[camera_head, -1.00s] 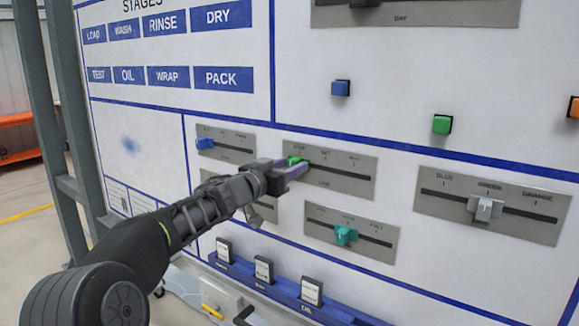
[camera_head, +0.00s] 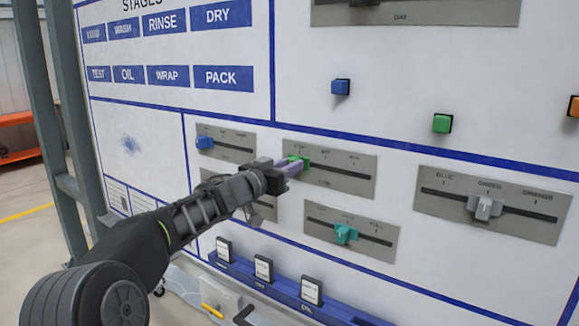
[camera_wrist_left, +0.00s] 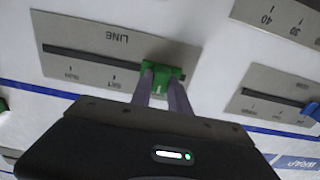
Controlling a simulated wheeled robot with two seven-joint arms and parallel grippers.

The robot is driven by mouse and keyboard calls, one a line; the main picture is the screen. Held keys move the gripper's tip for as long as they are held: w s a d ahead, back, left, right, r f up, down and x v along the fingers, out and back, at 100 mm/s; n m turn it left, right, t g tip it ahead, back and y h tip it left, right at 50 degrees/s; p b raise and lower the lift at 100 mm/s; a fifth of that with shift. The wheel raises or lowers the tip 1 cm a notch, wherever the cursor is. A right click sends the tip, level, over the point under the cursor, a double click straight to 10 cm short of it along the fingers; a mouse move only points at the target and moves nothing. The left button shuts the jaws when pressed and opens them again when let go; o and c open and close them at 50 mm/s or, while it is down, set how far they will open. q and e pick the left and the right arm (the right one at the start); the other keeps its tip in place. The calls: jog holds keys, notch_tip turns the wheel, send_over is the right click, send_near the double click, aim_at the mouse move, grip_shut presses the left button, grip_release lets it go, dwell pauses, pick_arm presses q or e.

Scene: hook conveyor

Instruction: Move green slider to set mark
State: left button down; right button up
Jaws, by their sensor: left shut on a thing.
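The green slider (camera_head: 303,162) sits in the slot of the grey LINE plate (camera_head: 345,182), near the left, STOP end. The SET label (camera_head: 325,153) is to the slider's right. In the left wrist view the plate looks upside down, and the SET mark (camera_wrist_left: 115,87) lies to the left of the green slider (camera_wrist_left: 160,74). My left gripper (camera_head: 292,168) has its pale purple fingers closed on the green slider; the fingers also show in the left wrist view (camera_wrist_left: 161,88). My right gripper is in neither view.
A blue slider (camera_head: 205,142) is on the plate to the left. A teal slider (camera_head: 345,234) is on the plate below, and a grey slider (camera_head: 484,208) is at right. The slot right of the green slider looks clear.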

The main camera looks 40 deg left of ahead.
pick_arm(q)
jog(key=shift+d, duration=0.1)
dwell(0.7)
jog(key=d+b, duration=0.2)
jog(key=d, duration=0.5)
jog(key=shift+w+d, duration=0.1)
jog(key=shift+d, duration=0.15)
jog(key=c, duration=1.2)
grip_release()
jog(key=shift+a, duration=0.1)
jog(key=shift+c, duration=0.2)
jog(key=s, duration=0.8)
jog(key=shift+w, duration=0.1)
